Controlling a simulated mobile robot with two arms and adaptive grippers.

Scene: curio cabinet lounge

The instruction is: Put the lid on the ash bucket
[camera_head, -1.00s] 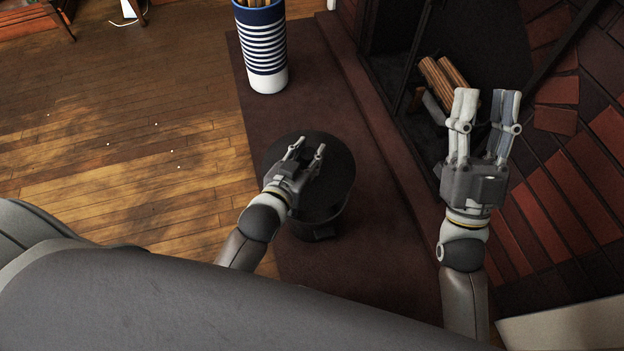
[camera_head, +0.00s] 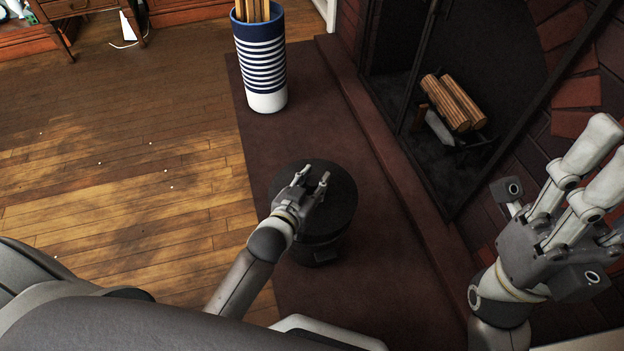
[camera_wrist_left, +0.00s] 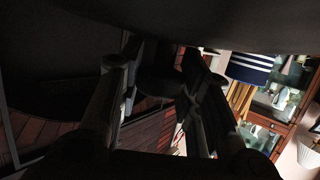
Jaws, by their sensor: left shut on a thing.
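The dark round lid (camera_head: 342,190) lies over the top of the black ash bucket (camera_head: 318,252) on the hearth. From above it covers the bucket's mouth; I cannot tell whether it touches the rim all round. My left gripper (camera_head: 314,176) is over the lid's middle, shut on it. In the left wrist view, a dark knob (camera_wrist_left: 160,82) shows between the fingers, beside a broad dark surface. My right gripper (camera_head: 608,150) is raised at the right edge, empty, its fingers apart.
A blue-and-white striped container (camera_head: 262,65) with wooden sticks stands behind the bucket. The fireplace with split logs (camera_head: 453,103) is to the right, past a raised hearth edge. The wooden floor (camera_head: 130,190) at the left is mostly clear.

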